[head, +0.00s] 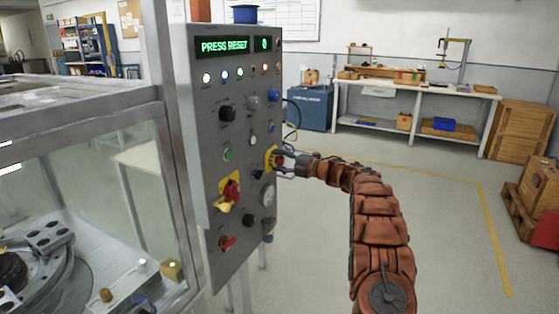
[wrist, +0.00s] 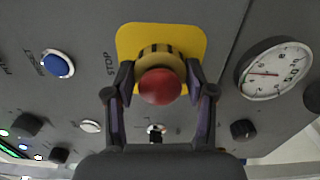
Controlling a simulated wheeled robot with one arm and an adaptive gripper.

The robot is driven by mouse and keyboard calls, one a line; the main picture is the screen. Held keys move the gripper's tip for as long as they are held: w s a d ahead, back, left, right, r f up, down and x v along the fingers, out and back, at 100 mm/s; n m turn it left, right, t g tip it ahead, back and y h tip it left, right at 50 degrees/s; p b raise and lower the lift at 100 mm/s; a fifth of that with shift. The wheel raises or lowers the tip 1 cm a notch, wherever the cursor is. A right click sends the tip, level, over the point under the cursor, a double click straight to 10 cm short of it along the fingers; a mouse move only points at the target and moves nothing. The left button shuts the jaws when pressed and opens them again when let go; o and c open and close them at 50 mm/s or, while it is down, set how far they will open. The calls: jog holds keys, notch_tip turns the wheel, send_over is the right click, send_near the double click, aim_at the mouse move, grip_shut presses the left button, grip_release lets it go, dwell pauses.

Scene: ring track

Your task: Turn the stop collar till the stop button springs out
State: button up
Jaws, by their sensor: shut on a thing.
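The stop button is a red mushroom head (wrist: 160,86) in the middle of the wrist view. Behind it is the tan stop collar (wrist: 158,52) with dark marks, on a yellow plate (wrist: 190,38) lettered STOP at its side. My gripper (wrist: 160,80) has one finger on each side of the button and collar and is shut on them; the exact contact at the collar is partly hidden by the fingertips and red head.
The grey control panel (head: 210,130) carries several knobs and lamps, and its display (head: 222,47) reads PRESS RESET. A round gauge (wrist: 275,72) and a blue button (wrist: 57,64) flank the stop plate. A glazed machine enclosure (head: 80,170) stands left.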

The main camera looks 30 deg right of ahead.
jog(key=o, duration=1.2)
jog(key=shift+c, duration=0.2)
jog(key=v, duration=1.2)
